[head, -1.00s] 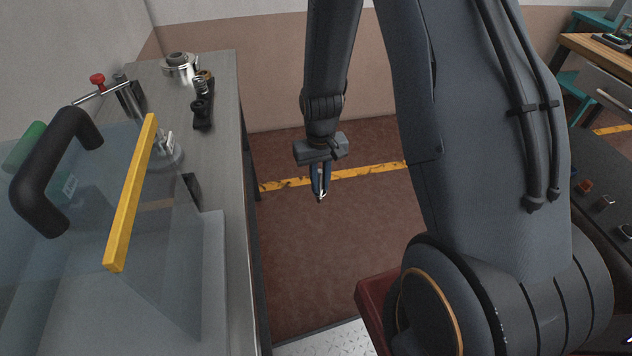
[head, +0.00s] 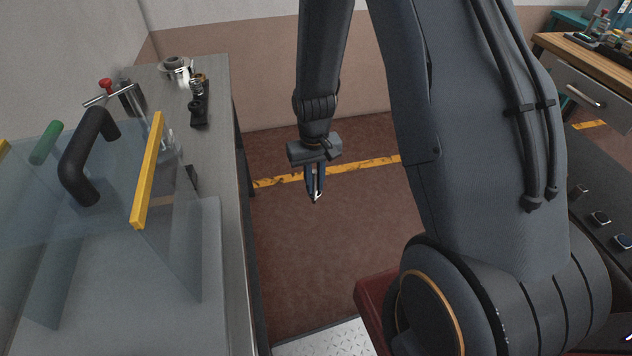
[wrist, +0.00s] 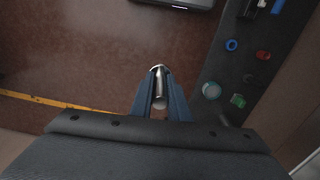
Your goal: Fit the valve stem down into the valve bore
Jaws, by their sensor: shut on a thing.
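My gripper (head: 315,196) hangs over open floor between two benches, pointing down. It is shut on a small shiny metal piece, which looks like the valve stem (wrist: 160,84); it shows between the two blue fingers in the wrist view. The fingers hide part of it. The valve bore cannot be made out for certain. A round silver fitting (head: 175,66) stands at the far end of the left bench (head: 212,160), well away from my gripper, but I cannot tell whether it has the bore.
A clear guard with a yellow edge bar (head: 148,170) and black handle (head: 82,160) stands on the left bench. A dark block with fittings (head: 199,108) and a red-knobbed lever (head: 106,87) are beyond it. A dark bench with small parts (head: 600,218) is at right.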

